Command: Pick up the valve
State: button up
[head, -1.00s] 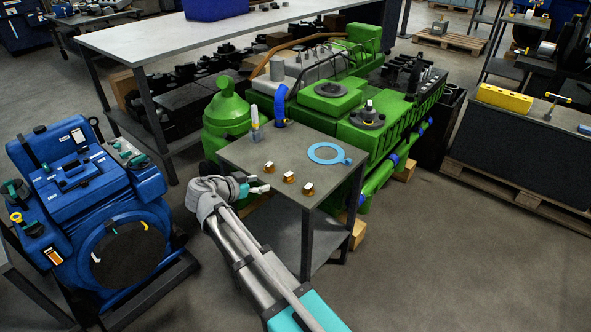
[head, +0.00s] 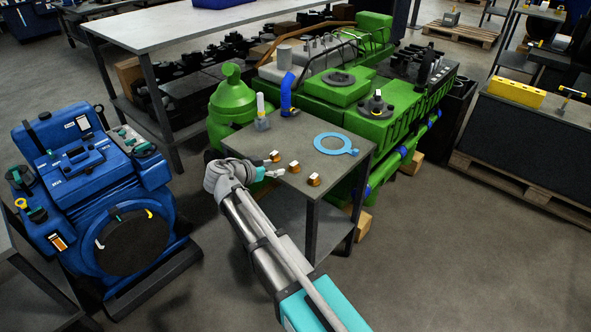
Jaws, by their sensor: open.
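Three small brass-coloured pieces with pale tops stand in a row on the small grey table (head: 345,181): a left one (head: 275,157), a middle one (head: 294,167) and a right one (head: 314,180). I cannot tell for certain whether one of these is the valve. My gripper (head: 272,167) is open at the table's left front edge. Its fingers are close to the left and middle brass pieces. Contact is too small to make out. It holds nothing that I can see.
A flat blue ring (head: 349,145) lies right of the brass pieces. A grey block with a pale upright cylinder (head: 262,113) and a blue bent pipe (head: 288,95) stand behind. A green engine (head: 335,90) is beyond the table. A blue machine (head: 70,175) stands left.

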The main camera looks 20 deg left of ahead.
aim_at(290, 166)
jog(key=shift+b+x, duration=0.7)
jog(key=shift+x, duration=1.7)
jog(key=x, duration=0.1)
jog(key=b+x, duration=0.2)
jog(key=x, duration=0.1)
jog(key=shift+a+f, duration=0.25)
jog(key=shift+f, duration=0.15)
jog(key=shift+w+d+f+b, duration=0.15)
jog(key=shift+w+d+b, duration=0.15)
jog(key=shift+w, duration=0.2)
grip_shut()
